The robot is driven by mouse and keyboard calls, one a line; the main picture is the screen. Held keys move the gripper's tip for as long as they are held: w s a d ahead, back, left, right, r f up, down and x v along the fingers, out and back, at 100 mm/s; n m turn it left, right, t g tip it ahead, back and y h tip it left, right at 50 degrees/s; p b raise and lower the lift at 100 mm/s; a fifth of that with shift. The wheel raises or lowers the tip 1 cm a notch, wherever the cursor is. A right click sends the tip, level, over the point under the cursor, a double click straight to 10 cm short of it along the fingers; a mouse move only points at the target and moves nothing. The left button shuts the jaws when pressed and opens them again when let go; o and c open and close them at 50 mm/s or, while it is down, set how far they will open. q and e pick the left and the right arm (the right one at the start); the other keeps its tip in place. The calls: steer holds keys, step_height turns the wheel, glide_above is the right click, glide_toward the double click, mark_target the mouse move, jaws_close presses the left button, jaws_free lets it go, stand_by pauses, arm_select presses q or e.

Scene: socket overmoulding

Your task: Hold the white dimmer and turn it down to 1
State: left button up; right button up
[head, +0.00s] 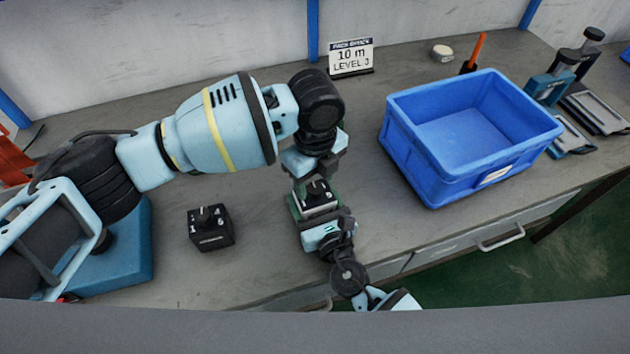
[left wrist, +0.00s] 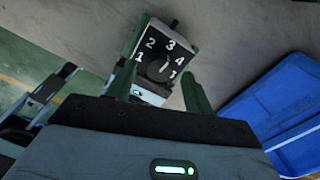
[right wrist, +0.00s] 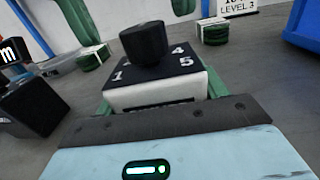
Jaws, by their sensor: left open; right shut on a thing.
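The white dimmer (head: 321,208) stands on the bench, mostly covered by my grippers in the head view. My right gripper (head: 316,214) is shut on its body from the near side; the right wrist view shows the white body (right wrist: 155,97) between green fingers. Its black knob (right wrist: 145,43) stands on top, with 1 and 5 readable beside it. My left gripper (head: 312,176) is open above it, pointing down. In the left wrist view its fingers lie on either side of the numbered face (left wrist: 158,60); contact with the knob is unclear. I cannot read the knob's setting.
A black dimmer (head: 211,230) stands to the left. A blue crate (head: 435,168) stands on the right, and a sign (head: 351,57) reading LEVEL 3 at the back. Clamp-like tools (head: 565,70) lie at the far right. Bench around the black dimmer is clear.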

arm_select(q)
steer(key=shift+f, duration=0.75)
steer(key=shift+c, duration=0.2)
steer(key=c, duration=0.9)
steer(key=shift+c, duration=0.2)
